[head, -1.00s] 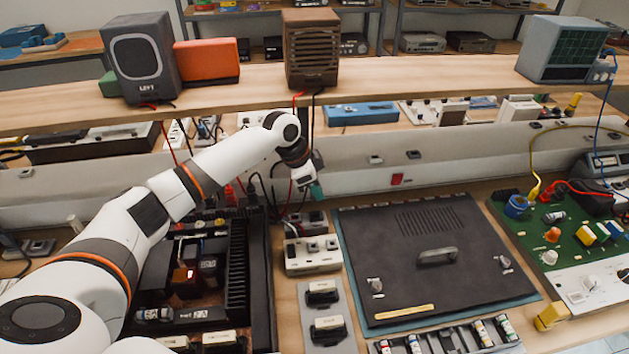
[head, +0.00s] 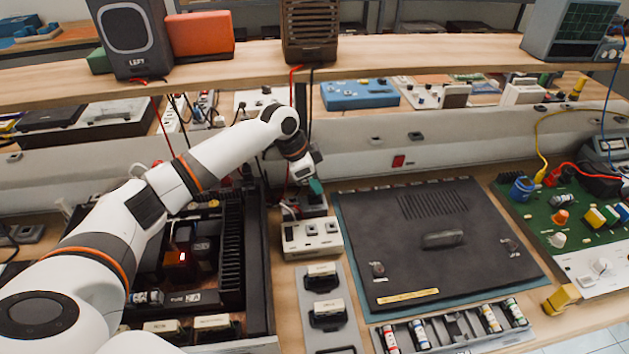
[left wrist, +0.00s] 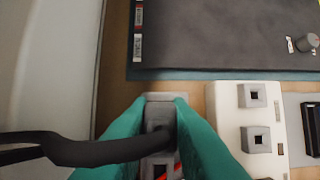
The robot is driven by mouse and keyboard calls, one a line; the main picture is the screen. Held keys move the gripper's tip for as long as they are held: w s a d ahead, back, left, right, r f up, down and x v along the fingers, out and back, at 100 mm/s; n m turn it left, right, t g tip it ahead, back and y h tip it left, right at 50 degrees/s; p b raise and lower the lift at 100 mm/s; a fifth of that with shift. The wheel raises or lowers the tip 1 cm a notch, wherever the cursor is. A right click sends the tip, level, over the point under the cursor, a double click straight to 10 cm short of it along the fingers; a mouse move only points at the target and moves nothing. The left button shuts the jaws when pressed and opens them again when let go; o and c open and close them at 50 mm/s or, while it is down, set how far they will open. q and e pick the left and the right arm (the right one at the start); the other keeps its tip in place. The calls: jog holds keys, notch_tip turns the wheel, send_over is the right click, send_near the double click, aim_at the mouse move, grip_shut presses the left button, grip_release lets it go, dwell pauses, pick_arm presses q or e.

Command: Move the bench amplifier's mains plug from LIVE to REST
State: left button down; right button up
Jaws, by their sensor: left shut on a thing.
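My left gripper (head: 316,187), with green fingertips, is low over a small grey socket block (head: 313,205) behind the white outlet strip (head: 312,238). In the left wrist view its fingers (left wrist: 158,135) are shut on the dark mains plug (left wrist: 158,118), whose thick black cable (left wrist: 85,152) runs left. The plug is over the grey block (left wrist: 158,98); whether it is seated there is hidden. The open amplifier chassis (head: 231,245) is at left, with a small red light glowing inside. I cannot read LIVE or REST labels. My right gripper is not in view.
A large dark panel with a handle (head: 443,240) lies right of the strip. A grey plate (head: 340,338) with black holders is in front. The shelf (head: 400,62) with speakers runs overhead, with red and black wires hanging near my arm. A green circuit board is at right.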

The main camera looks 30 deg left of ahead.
pick_arm(q)
jog(key=shift+p, duration=0.5)
dwell(0.8)
jog(key=shift+f, duration=0.95)
dwell(1.2)
jog(key=c, duration=1.3)
grip_release()
jog(key=shift+o, duration=0.2)
jog(key=w+d+p+v, duration=0.1)
jog(key=p+v, duration=0.4)
jog(key=v, duration=1.1)
jog(key=shift+d+r, duration=0.15)
jog(key=shift+r, duration=0.5)
jog(key=shift+s, duration=0.15)
